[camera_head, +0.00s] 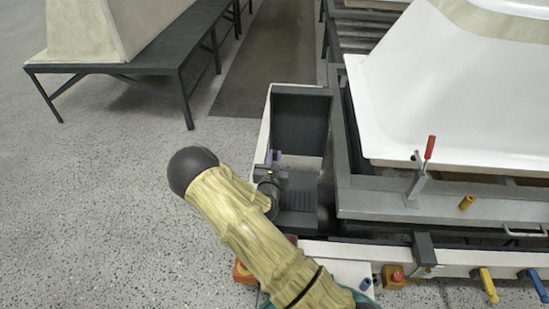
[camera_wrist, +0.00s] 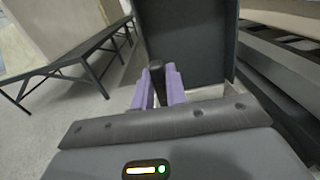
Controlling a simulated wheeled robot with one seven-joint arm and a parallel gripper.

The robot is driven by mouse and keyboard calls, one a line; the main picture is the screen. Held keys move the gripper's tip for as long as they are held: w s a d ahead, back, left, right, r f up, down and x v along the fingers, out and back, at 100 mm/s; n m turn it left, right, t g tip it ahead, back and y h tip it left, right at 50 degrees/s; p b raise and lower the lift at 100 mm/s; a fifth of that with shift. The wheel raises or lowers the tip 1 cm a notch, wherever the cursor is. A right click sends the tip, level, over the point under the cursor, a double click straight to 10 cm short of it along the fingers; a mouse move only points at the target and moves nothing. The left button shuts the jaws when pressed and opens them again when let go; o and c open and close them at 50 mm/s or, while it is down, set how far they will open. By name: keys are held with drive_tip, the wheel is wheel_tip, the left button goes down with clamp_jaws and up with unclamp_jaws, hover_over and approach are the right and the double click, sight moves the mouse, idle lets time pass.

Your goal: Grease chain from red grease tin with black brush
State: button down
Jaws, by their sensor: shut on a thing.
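My gripper (camera_head: 275,158) is low in the dark bay at the end of the frame in the head view, largely covered by my wrist. In the wrist view its two purple fingers (camera_wrist: 159,88) are shut on a black upright piece, which looks like the handle of the black brush (camera_wrist: 157,70). The brush's bristles are hidden. I cannot make out the chain or the red grease tin in either view. An orange-red thing (camera_head: 242,272) is partly hidden by my sleeved arm, and I cannot tell what it is.
A dark upright panel (camera_head: 302,112) stands just beyond my gripper. A white tub shell (camera_head: 440,90) rests on a metal frame (camera_head: 385,198) to the right, with a red-handled clamp (camera_head: 428,150). A dark bench (camera_head: 165,65) is at the far left. The floor at left is clear.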

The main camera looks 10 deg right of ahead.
drive_tip(key=shift+f+b, duration=1.95)
drive_tip(key=shift+f, duration=0.2)
drive_tip(key=s+y, duration=0.1)
drive_tip(key=s, duration=0.7)
drive_tip(key=shift+r+n, duration=0.3)
drive_tip(key=shift+r, duration=0.1)
drive_tip(key=shift+d, duration=0.1)
